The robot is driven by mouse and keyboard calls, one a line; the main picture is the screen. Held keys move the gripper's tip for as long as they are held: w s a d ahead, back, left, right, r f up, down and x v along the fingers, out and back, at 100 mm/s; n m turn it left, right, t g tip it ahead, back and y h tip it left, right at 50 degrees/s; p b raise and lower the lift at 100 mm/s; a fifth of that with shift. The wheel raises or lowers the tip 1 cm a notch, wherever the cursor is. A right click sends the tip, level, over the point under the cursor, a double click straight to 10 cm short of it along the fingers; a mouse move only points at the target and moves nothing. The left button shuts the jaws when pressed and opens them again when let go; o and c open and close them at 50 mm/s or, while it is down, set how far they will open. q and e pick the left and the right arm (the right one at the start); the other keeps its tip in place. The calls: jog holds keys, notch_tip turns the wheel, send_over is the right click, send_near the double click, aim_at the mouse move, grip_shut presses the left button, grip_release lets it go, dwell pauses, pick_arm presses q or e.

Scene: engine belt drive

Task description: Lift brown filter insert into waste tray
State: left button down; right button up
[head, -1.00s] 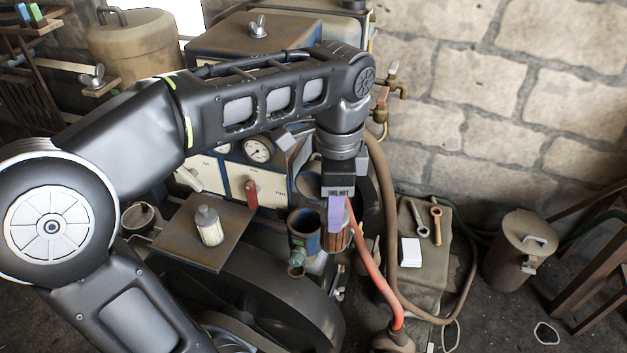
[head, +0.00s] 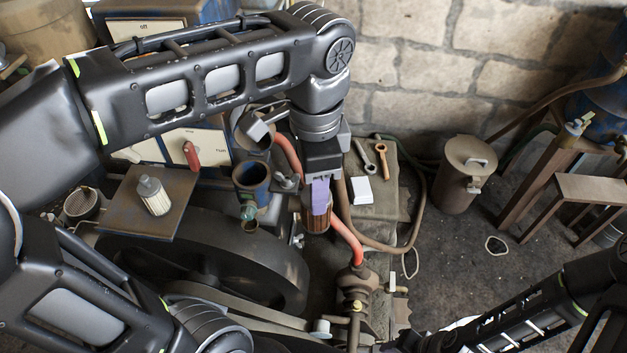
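The brown filter insert (head: 317,222) is a ribbed cylinder, upright between the fingers of my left gripper (head: 320,196). The fingers, one with a purple face, are shut on its upper part. They hold it to the right of the open blue filter cup (head: 251,181). The hand hides the top of the insert. I cannot pick out a waste tray with certainty. My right arm comes in at the lower right; its gripper is at the bottom edge, dark and partly cut off, its fingers unclear.
A white filter (head: 153,194) stands on a brown plate (head: 122,218) at left. Red and brown hoses (head: 347,243) run close to the held insert. A lidded can (head: 463,175) stands on the floor.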

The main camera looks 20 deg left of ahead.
pick_arm(q)
jog(key=w+a+f+n, duration=0.1)
jog(key=w+f+n, duration=0.4)
jog(key=w, duration=0.4)
jog(key=w+a+f+n, duration=0.2)
jog(key=w+f+n, duration=0.3)
jog(key=w, duration=0.4)
jog(key=shift+w+f+n, duration=0.15)
jog(key=shift+w+n, duration=0.25)
